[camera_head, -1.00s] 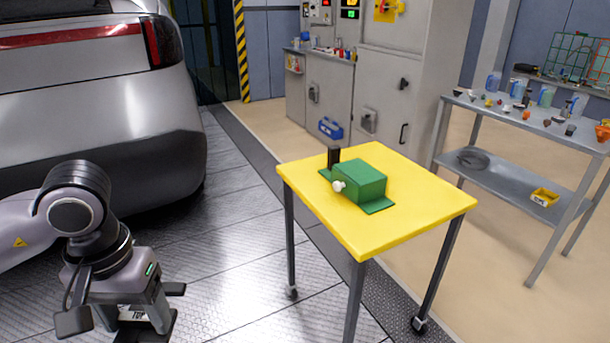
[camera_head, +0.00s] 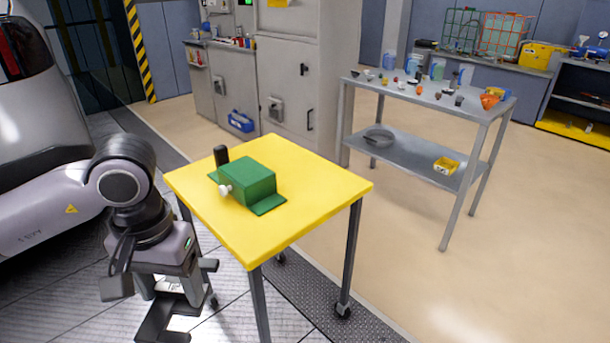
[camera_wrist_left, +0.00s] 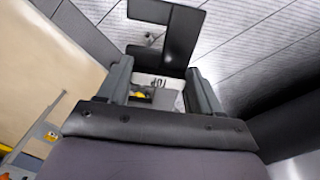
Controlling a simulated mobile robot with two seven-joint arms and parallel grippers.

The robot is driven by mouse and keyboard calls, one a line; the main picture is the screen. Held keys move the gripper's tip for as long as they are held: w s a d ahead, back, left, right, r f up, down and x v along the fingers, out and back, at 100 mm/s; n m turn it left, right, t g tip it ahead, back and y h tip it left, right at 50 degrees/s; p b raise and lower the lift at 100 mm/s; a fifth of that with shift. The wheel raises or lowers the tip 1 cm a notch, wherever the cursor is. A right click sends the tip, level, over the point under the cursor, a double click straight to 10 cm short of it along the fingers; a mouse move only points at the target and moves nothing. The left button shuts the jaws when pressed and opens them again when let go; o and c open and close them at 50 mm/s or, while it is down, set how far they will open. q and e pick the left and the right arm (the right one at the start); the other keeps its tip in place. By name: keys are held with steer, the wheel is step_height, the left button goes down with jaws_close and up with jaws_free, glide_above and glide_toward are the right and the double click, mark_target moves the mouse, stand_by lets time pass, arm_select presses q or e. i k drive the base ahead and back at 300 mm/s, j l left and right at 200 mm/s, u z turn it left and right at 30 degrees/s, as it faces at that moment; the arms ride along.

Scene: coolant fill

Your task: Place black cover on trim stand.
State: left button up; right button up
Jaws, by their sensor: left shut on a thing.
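My left gripper (camera_head: 170,292) hangs low at the left in the head view, left of the yellow-topped table (camera_head: 320,192). It is shut on the black cover (camera_head: 155,322), a flat dark piece with a cut-out. The cover also shows beyond the fingers in the left wrist view (camera_wrist_left: 180,45). A white part marked "TOP" sits between the fingers (camera_wrist_left: 157,84). I cannot tell whether the table or the fixture is the trim stand. My right gripper is out of view.
A grey shelf table (camera_head: 410,155) with several small items stands behind to the right. Grey cabinets (camera_head: 285,90) stand at the back. A silver car (camera_head: 40,110) is at the left. The yellow table's front and right surface is bare. Open floor lies at the right.

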mark_target(292, 165)
steer(key=i+l+z, duration=0.15)
steer(key=z, duration=0.25)
steer(key=i+l+z, duration=0.2)
steer(key=z, duration=0.25)
steer(key=i+l+z, duration=0.3)
steer(key=i+z, duration=0.3)
steer(key=i, duration=0.15)
steer(key=i+l+u, duration=0.1)
steer(key=i+u, duration=0.35)
steer(key=i, duration=0.5)
steer(key=i+u, duration=1)
steer(key=u, duration=0.25)
steer(key=i+u, duration=0.2)
steer(key=u, duration=0.25)
steer(key=i+l+u, duration=0.15)
steer(key=u, duration=0.2)
steer(key=i+l+u, duration=0.3)
steer(key=i+j, duration=0.05)
steer(key=j, duration=0.05)
